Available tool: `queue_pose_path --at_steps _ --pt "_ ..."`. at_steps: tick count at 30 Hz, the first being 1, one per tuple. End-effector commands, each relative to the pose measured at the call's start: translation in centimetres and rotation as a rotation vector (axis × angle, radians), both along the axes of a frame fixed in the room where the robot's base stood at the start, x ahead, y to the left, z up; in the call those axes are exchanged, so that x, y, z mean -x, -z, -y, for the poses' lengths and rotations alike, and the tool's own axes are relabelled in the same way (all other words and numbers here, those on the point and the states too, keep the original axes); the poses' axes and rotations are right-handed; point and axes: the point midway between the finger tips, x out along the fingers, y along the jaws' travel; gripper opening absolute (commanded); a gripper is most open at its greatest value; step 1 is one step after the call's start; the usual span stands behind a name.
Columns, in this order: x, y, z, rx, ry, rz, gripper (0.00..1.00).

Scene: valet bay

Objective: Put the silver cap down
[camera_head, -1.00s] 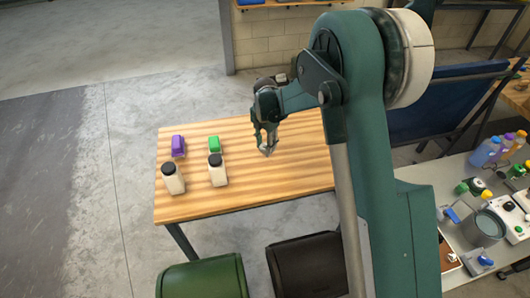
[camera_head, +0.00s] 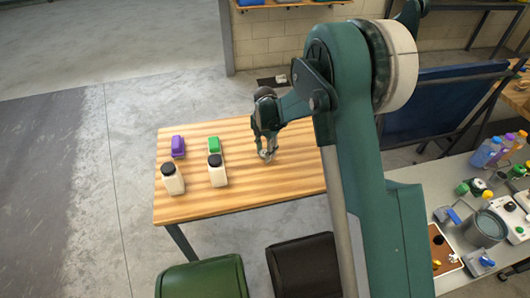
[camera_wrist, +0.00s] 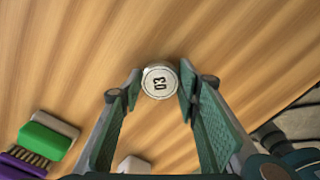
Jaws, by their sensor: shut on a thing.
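My gripper (camera_head: 266,150) is over the wooden table (camera_head: 290,180), right of the green brush and the white bottles. In the wrist view my gripper (camera_wrist: 160,86) is shut on the silver cap (camera_wrist: 160,82), a round piece with a dark "03" on its pale top face. Its fingertips hold it from both sides, with the marked face toward the camera. In the head view the cap is small and partly hidden by the fingers. I cannot tell whether its underside touches the table.
Two white bottles with black tops (camera_head: 173,180) (camera_head: 217,171) stand on the table's left half. Behind them are a purple brush (camera_head: 178,146) and a green brush (camera_head: 214,145). Bare wood lies around the gripper. A grey bench (camera_head: 455,195) with several items is at right.

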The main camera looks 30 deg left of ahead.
Motion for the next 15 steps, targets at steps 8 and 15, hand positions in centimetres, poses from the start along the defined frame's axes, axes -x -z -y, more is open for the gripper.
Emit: queue_pose_path --at_steps 8,15 --pt "0.00 0.35 0.00 0.000 0.000 0.000 0.37" --pt "0.00 0.31 0.01 0.000 0.000 0.000 0.48"
